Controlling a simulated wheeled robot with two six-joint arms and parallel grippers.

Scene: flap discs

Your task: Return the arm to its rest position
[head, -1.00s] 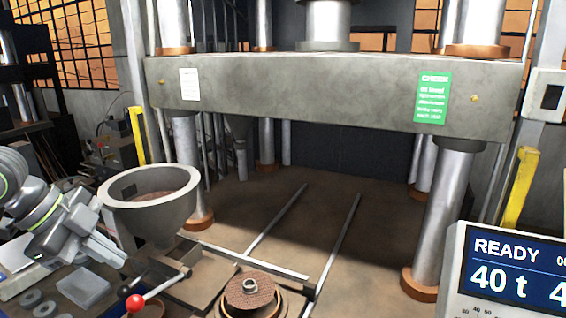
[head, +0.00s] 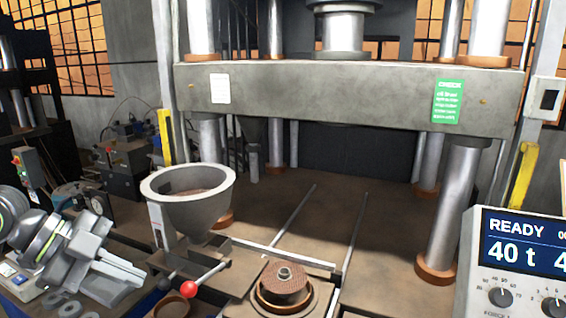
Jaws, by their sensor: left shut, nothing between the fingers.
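My left arm comes in from the left. Its gripper (head: 136,277) is shut and empty, low at the left of the head view, left of and below the hopper and apart from it. The brown flap disc (head: 285,284) with a metal centre ring sits in a round mould (head: 313,296) at the front of the press bed. My right gripper is not in view.
A grey hopper (head: 188,205) holding brown grain stands behind a slide with a red-knobbed lever (head: 188,288). The press's thick crosshead (head: 340,98) spans its columns above a largely clear bed (head: 375,230). A control panel (head: 520,255) reading READY 40 t stands at right.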

